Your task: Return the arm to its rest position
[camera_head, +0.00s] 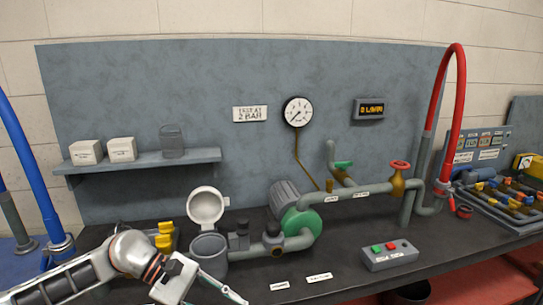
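My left arm comes in from the lower left, low over the front of the dark workbench (345,262). My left gripper (215,288) points right and down, in front of the grey pot with its round white lid raised (208,250). One thin finger shows clearly; the other is cut off or hidden at the bottom edge, so I cannot tell its opening. I see nothing held in it. My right arm and gripper are out of view.
Yellow parts (164,238) stand just behind my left wrist. A green pump (302,222) with pipes and a red-handled valve (400,165) fills the bench middle. A button box (389,254) is at the front right. Blue hose (30,165) rises at the left, red hose (459,110) at the right.

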